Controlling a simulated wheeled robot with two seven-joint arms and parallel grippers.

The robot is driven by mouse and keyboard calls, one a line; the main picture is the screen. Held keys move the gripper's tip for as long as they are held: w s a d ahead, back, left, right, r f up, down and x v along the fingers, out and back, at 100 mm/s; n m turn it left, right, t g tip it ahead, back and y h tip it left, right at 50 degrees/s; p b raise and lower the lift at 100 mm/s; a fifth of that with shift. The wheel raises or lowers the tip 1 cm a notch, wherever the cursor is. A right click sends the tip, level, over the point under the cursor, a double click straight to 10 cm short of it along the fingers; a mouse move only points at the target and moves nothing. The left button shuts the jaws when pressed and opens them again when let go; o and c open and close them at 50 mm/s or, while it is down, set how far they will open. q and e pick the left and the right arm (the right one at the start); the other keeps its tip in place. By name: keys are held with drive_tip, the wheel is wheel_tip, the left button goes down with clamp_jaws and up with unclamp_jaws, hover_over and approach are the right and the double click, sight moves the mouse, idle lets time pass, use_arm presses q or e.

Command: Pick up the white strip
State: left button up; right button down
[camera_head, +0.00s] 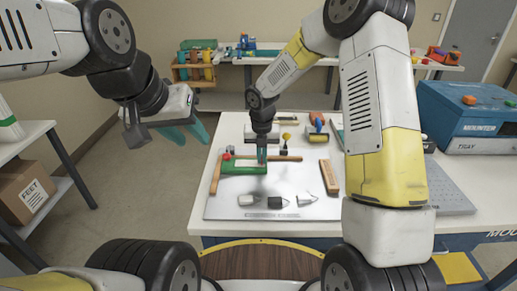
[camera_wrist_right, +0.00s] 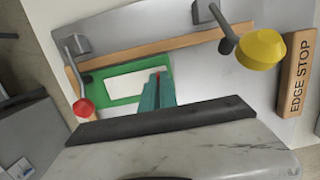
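The white strip (camera_wrist_right: 124,87) lies on a green plate (camera_wrist_right: 98,91) in the right wrist view. In the head view the strip is small and partly hidden by my right gripper, while the green plate (camera_head: 232,169) shows on the table. My right gripper (camera_head: 262,160) points down at the strip. In the right wrist view its teal fingertips (camera_wrist_right: 157,80) are close together over the strip's right part, with a small red spot between them. Whether they touch or grip it I cannot tell. My left gripper (camera_head: 188,137) is open and empty, left of the table.
A wooden bar (camera_wrist_right: 150,49) runs behind the plate. Clamps with a red knob (camera_wrist_right: 84,107) and a yellow knob (camera_wrist_right: 260,50) stand near it. An "EDGE STOP" block (camera_head: 329,178) lies at right. Several small pieces lie in front. A blue machine (camera_head: 465,115) stands at far right.

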drive_tip(key=shift+r, duration=0.6)
wheel_tip(320, 180, up, 2)
drive_tip(key=shift+r, duration=0.25)
drive_tip(key=s+r, duration=0.2)
drive_tip(key=s, duration=1.4)
drive_tip(key=shift+a+r, duration=0.1)
drive_tip(key=shift+r, duration=1.9)
